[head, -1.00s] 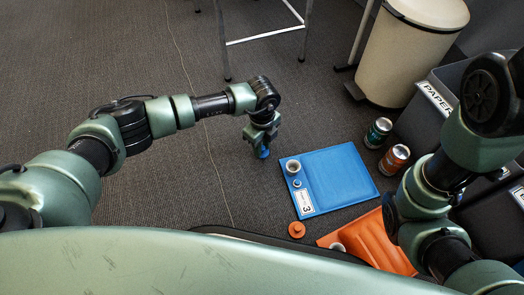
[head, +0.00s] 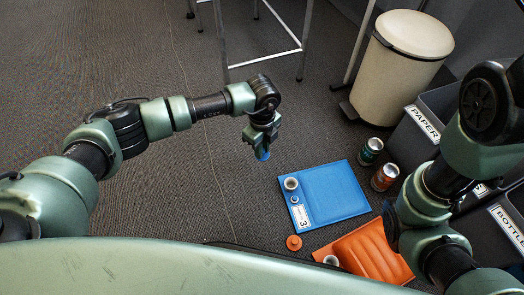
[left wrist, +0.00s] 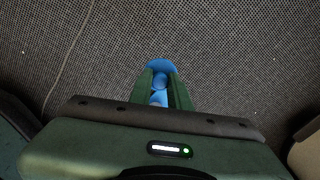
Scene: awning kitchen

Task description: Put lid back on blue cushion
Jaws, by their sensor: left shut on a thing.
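The blue cushion (head: 335,193) lies flat on the carpet, with a white label and two round fittings along its left edge. The larger fitting (head: 291,183) is a pale open ring. My left gripper (head: 262,148) is shut on a small blue lid (head: 262,155) and holds it above the carpet, left of and beyond the cushion's upper left corner. In the left wrist view the blue lid (left wrist: 160,68) sits between the fingers of the left gripper (left wrist: 160,90). My right arm shows at the right, but its gripper is not visible.
An orange cushion (head: 372,248) lies nearer, partly hidden by my body, with an orange lid (head: 294,242) beside it. Two cans, one teal (head: 371,150) and one orange (head: 385,176), stand right of the blue cushion. A paper bin (head: 424,122) and cream trash can (head: 402,55) stand beyond. Carpet at left is clear.

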